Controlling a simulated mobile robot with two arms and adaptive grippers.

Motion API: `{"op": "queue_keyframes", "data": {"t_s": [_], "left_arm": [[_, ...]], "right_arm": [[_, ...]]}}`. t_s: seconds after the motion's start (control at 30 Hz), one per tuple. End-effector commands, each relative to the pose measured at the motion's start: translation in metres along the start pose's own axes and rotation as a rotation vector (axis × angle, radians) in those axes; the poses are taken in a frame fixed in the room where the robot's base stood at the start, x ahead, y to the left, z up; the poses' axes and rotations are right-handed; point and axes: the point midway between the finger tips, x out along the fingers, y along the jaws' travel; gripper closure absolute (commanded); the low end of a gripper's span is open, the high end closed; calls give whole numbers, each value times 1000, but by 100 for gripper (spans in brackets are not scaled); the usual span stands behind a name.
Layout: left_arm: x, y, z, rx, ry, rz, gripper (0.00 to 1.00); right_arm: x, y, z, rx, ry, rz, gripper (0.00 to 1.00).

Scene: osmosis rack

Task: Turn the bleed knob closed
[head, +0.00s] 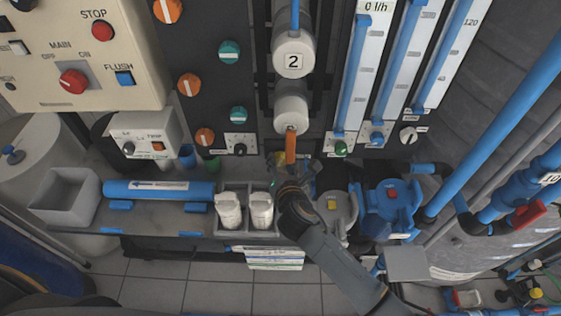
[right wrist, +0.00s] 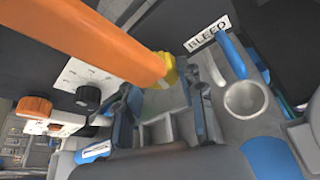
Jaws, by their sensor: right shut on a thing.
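The yellow bleed knob (right wrist: 166,69) sits at the end of an orange pipe (right wrist: 85,38) in the right wrist view, near a white BLEED label (right wrist: 208,33). In the head view a bit of yellow knob (head: 283,161) shows just below the orange pipe (head: 291,147), mostly hidden by my gripper. My right gripper (head: 291,170) reaches up to it from the lower right. In the right wrist view its fingers (right wrist: 168,85) stand on both sides of the knob, shut on it. The knob's pointing direction cannot be made out. My left gripper is not in view.
Two white bottles (head: 230,209) stand in a grey holder just left of my right arm. Grey and blue housings (head: 392,207) stand close on its right. Flow meters (head: 358,75) and a knob panel (head: 206,60) rise behind. Tiled floor (head: 190,290) is clear in front.

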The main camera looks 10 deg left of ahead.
Motion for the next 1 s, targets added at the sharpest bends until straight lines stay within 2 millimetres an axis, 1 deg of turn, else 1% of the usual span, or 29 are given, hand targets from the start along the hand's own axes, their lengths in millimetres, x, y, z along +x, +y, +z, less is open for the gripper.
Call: {"op": "queue_keyframes", "data": {"t_s": [0.2,0.5,0.7,1.0], "left_arm": [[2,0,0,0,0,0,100],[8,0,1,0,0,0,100],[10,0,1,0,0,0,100],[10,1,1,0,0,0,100]], "right_arm": [[0,-2,-1,151,0,60,93],[0,-3,-1,293,0,120,93],[0,-2,0,333,-1,137,93],[0,-2,0,341,-1,140,93]]}}
